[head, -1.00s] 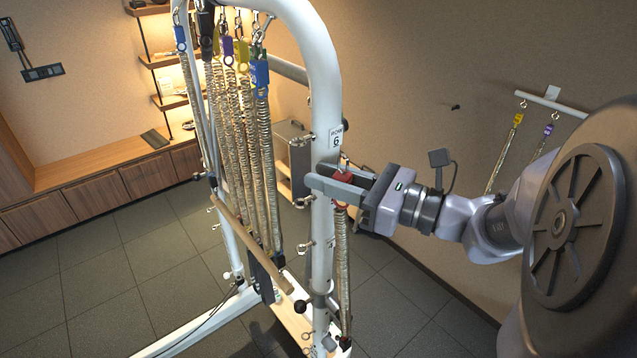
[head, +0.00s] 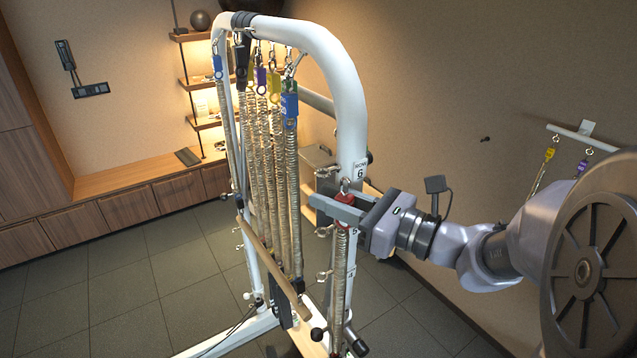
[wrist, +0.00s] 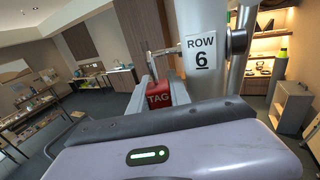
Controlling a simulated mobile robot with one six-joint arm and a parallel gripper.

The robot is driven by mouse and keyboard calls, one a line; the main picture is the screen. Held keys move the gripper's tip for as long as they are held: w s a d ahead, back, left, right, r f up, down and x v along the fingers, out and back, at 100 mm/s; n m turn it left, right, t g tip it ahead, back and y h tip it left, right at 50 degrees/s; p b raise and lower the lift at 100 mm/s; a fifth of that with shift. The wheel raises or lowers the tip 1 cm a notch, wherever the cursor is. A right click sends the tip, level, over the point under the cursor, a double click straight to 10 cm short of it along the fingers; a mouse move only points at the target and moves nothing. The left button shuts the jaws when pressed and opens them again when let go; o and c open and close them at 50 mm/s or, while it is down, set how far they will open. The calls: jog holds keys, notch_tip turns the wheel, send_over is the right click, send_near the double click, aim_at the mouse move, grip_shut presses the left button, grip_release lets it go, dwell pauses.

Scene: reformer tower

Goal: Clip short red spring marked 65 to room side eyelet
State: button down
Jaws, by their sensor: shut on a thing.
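The short red-tagged spring (head: 338,272) hangs along the room side of the white tower post, its coils running down from its red tag. My gripper (head: 338,208) is shut on the red tag, close to the post just below the "ROW 6" label (head: 360,171). A metal eyelet or clip (wrist: 151,63) stands right above the tag in the wrist view. I cannot tell whether the tag's clip is through the eyelet.
Several long springs with blue, black, purple and yellow tags hang from the tower frame (head: 347,95). A wooden bar (head: 268,262) crosses in front of them. More eyelets line the post below. A wall rack (head: 583,138) holds other springs at right.

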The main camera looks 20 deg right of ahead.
jog(key=shift+x, duration=1.15)
jog(key=shift+x, duration=1.35)
jog(key=shift+f, duration=0.1)
jog(key=shift+f, duration=0.25)
jog(key=c, duration=1.3)
grip_release()
jog(key=shift+o, duration=0.9)
jog(key=shift+s+a, duration=0.15)
